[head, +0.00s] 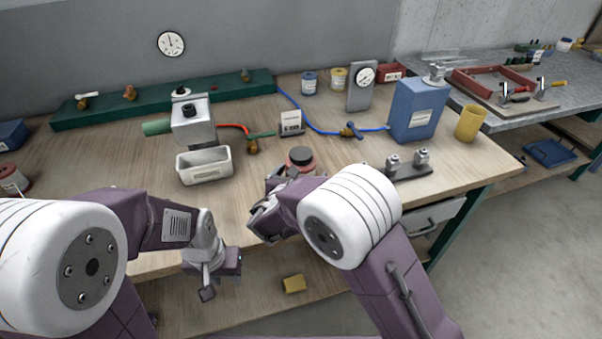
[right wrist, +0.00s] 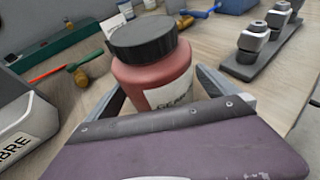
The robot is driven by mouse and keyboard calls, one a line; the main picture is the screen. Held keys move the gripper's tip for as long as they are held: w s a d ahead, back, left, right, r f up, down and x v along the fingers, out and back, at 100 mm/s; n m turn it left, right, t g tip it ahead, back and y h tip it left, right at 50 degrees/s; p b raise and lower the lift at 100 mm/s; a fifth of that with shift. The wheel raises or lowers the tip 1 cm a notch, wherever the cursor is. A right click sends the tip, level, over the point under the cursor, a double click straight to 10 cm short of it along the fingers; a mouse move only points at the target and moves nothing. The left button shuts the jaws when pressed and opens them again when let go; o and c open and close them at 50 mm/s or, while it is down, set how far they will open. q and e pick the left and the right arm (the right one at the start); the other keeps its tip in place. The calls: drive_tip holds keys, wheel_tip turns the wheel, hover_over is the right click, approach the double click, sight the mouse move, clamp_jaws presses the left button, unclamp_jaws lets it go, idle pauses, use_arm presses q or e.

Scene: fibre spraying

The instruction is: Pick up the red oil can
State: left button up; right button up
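A red can with a black lid and a white label stands upright on the wooden bench in the right wrist view (right wrist: 150,78). In the head view the red can (head: 301,160) shows just beyond my right gripper, its lower part hidden. My right gripper (right wrist: 162,92) has one finger on each side of the can. I cannot tell whether the fingers touch it. In the head view my right gripper (head: 268,208) is partly hidden by its own arm. My left gripper (head: 222,272) hangs low at the bench's front edge, away from the can; its fingers are unclear.
A white open box (head: 204,167) is left of the can. A white-labelled stand (head: 290,124) and blue hose lie behind it. A metal fixture (head: 408,166) stands to the right, with a blue canister (head: 417,110) and yellow cup (head: 469,123) beyond. A yellow block (head: 294,284) lies lower down.

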sight(301, 162)
drive_tip(key=c, duration=1.9)
wheel_tip(301, 162, up, 4)
drive_tip(key=shift+r+p, duration=0.2)
drive_tip(key=shift+p, duration=0.25)
drive_tip(key=s+d+r, duration=0.2)
drive_tip(key=d, duration=0.1)
drive_tip(key=s+d+r, duration=0.2)
drive_tip(key=d, duration=0.1)
drive_tip(key=s+d+r, duration=0.2)
drive_tip(key=d, duration=0.1)
drive_tip(key=shift+s+d+r, duration=0.25)
drive_tip(key=shift+d+r, duration=0.1)
